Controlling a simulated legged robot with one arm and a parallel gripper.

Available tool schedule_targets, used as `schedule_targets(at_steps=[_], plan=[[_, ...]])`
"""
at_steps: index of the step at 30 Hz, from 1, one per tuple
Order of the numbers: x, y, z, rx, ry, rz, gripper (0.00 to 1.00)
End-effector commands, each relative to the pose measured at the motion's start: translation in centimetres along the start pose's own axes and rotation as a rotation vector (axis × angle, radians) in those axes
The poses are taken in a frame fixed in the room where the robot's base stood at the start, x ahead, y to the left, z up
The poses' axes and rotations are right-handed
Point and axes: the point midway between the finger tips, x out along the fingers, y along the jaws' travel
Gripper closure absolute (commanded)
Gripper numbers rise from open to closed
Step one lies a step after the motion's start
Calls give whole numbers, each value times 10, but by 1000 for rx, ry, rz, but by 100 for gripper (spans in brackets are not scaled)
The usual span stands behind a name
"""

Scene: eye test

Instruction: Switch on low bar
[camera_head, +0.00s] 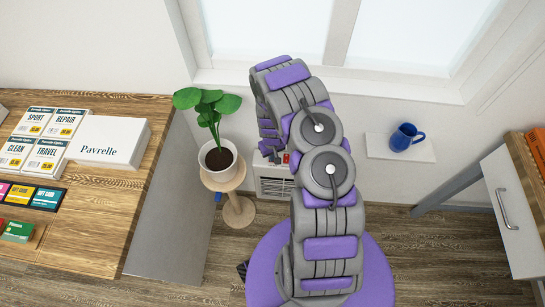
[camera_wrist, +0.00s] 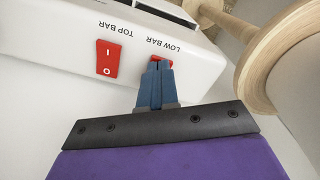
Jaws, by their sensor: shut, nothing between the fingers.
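A white heater (camera_head: 275,187) stands on the floor by the wall below the window, partly hidden by my arm. In the wrist view the heater (camera_wrist: 150,36) shows a panel with two red switches. The switch labelled LOW BAR (camera_wrist: 162,57) is mostly covered by my fingertips, so its position cannot be told. The switch labelled TOP BAR (camera_wrist: 108,58), marked I and O, is in full view beside it. My gripper (camera_wrist: 158,66) is shut and empty, with its tips at the LOW BAR switch; whether they touch it is unclear.
A potted plant (camera_head: 217,158) on a round wooden stand (camera_head: 238,207) is just left of the heater; the stand (camera_wrist: 285,50) is close in the wrist view. A wooden counter (camera_head: 90,220) is at left. A blue mug (camera_head: 405,137) sits on a white shelf (camera_head: 420,155) at right.

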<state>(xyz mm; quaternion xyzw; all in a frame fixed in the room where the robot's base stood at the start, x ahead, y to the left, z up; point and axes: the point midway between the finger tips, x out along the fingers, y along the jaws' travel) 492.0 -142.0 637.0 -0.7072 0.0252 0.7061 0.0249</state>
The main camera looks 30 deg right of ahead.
Motion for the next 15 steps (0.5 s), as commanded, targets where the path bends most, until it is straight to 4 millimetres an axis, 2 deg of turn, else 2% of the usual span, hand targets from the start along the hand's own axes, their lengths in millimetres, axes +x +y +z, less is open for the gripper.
schedule_targets(at_steps=[5,15], plan=[[-5,0,0,0,-1,0,100],[-30,0,1,-1,-2,0,100]])
